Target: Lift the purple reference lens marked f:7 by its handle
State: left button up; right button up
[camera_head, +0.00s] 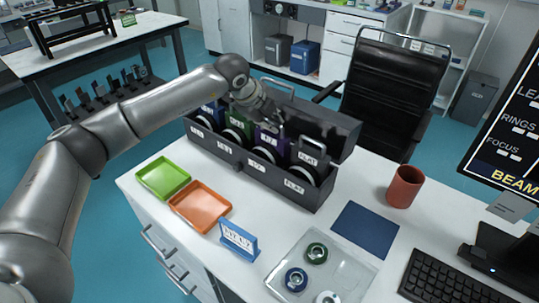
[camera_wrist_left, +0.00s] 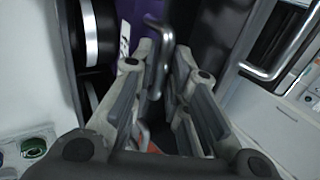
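The purple lens (camera_head: 268,142) stands upright in the third slot from the left of a long dark case (camera_head: 238,160), behind a small white label. My left gripper (camera_head: 268,116) is directly above it and partly hides its top. In the left wrist view, the purple lens body (camera_wrist_left: 130,22) with a white label is behind the fingers. Its grey metal handle (camera_wrist_left: 157,65) lies between the fingertips of my left gripper (camera_wrist_left: 164,52). The fingers are apart, with a gap visible around the handle. My right gripper is out of view.
Blue, green (camera_head: 234,130) and dark FLAT (camera_head: 309,160) units flank the purple one closely. The case lid (camera_head: 325,125) stands behind.

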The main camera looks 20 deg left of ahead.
pick_arm(q)
jog(key=shift+x, duration=1.05)
jog(key=shift+c, duration=0.3)
grip_shut()
jog(key=shift+r, duration=0.15)
